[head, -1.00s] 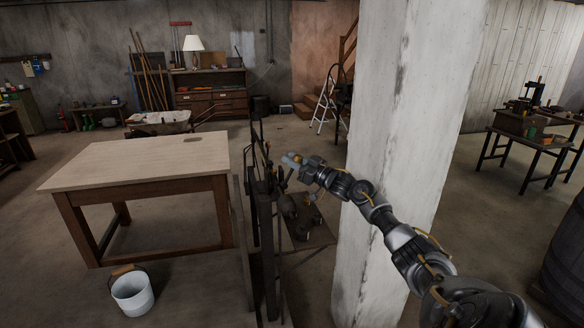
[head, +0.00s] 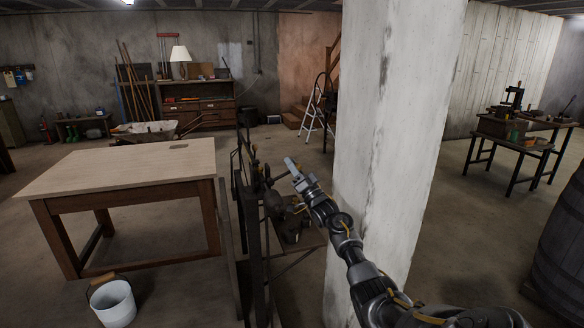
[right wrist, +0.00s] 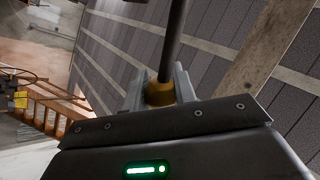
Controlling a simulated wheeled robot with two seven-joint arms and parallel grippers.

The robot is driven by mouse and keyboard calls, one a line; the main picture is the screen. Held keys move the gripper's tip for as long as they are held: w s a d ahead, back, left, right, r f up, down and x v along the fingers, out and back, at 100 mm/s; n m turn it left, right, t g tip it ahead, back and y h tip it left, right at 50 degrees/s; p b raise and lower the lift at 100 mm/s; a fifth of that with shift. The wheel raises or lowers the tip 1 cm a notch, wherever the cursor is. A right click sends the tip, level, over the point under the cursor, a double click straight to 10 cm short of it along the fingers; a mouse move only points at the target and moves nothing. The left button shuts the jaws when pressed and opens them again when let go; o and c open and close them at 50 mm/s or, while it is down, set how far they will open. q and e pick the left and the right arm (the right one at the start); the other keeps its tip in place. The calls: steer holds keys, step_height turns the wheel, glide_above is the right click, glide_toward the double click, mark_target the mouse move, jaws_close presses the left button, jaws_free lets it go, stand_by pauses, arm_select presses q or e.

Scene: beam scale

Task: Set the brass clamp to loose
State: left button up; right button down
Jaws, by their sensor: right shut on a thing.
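The dark beam scale (head: 253,215) stands right of the wooden table in the head view. My right gripper (head: 289,163) is at its upper part, beside the white pillar. In the right wrist view, the right gripper (right wrist: 158,88) is shut on the brass clamp (right wrist: 160,94), a small yellow piece between the pale fingers. A dark rod (right wrist: 173,38) runs up from the clamp. Much of the clamp is hidden by the gripper body, and I cannot tell its setting. My left gripper is in neither view.
A white pillar (head: 392,130) stands close to my right arm. A wooden table (head: 125,165) is left of the scale, with a white bucket (head: 112,303) on the floor before it. A barrel (head: 565,250) stands at the far right.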

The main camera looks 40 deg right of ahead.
steer(key=shift+d+m+h, duration=0.1)
steer(key=shift+m+h, duration=0.2)
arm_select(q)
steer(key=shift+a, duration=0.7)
arm_select(e)
steer(key=shift+f, duration=0.1)
steer(key=c, duration=1.3)
jaws_free()
steer(key=shift+o, duration=0.9)
steer(key=shift+s+f, duration=0.25)
arm_select(q)
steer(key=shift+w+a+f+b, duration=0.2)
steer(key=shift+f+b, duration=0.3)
steer(key=shift+b, duration=0.05)
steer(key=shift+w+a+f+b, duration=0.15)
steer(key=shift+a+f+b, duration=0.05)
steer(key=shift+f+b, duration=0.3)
arm_select(e)
steer(key=v, duration=1)
